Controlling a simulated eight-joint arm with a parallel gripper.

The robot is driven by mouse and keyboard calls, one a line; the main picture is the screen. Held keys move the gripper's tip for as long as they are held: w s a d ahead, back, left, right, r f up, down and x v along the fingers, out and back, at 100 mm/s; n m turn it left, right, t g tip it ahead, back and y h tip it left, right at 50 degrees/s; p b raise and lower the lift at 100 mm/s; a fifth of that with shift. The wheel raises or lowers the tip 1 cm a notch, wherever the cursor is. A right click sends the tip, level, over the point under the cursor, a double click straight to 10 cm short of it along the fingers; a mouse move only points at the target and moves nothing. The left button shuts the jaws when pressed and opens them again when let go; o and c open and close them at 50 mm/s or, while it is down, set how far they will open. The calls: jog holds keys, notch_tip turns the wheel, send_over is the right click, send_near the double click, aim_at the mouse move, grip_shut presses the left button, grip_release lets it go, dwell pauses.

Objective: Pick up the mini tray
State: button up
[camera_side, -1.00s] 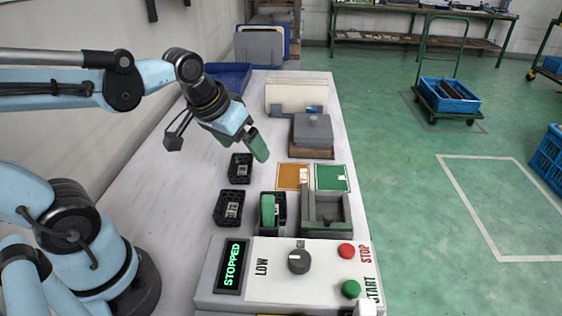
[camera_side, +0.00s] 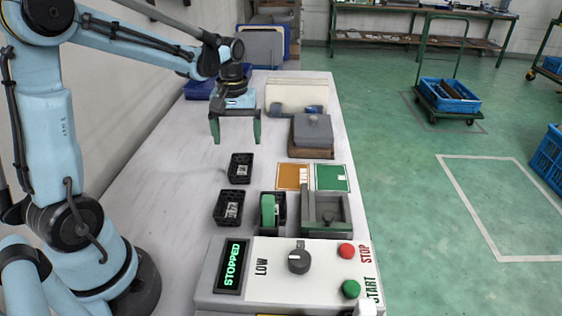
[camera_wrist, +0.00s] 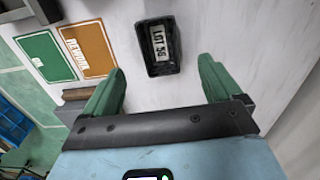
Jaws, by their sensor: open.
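A small black mini tray (camera_side: 240,178) with a white label sits on the white table in the side view. In the wrist view a black tray (camera_wrist: 152,69) with a label reading "LOT 56" lies beyond the fingertips. A second black mini tray (camera_side: 221,217) with a label sits nearer the camera. A third black tray (camera_side: 282,212) stands beside it with a green piece (camera_side: 267,210) in it. My gripper (camera_side: 236,139) is open and empty, pointing down above the table behind the farthest mini tray. Its green fingers also show in the wrist view (camera_wrist: 161,68), apart.
Orange (camera_side: 292,177) and green (camera_side: 333,178) cards lie right of the trays. A grey fixture (camera_side: 327,226) and a control panel (camera_side: 275,275) reading "STOPPED" stand in front. A grey lidded block (camera_side: 312,133) sits at the right edge. The table's left side is clear.

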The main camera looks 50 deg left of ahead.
send_over(242, 173)
jog(key=f, duration=0.4)
jog(key=shift+s+d+f, duration=0.15)
jog(key=shift+s+f, duration=0.05)
jog(key=shift+s, duration=0.05)
jog(key=shift+w+a+f, duration=0.1)
jog(key=shift+w+f, duration=0.05)
jog(key=shift+f, duration=1.15)
jog(key=shift+w+a+f, duration=0.1)
jog(key=shift+f, duration=1.2)
jog(key=c, duration=1)
jog(key=shift+r, duration=0.1)
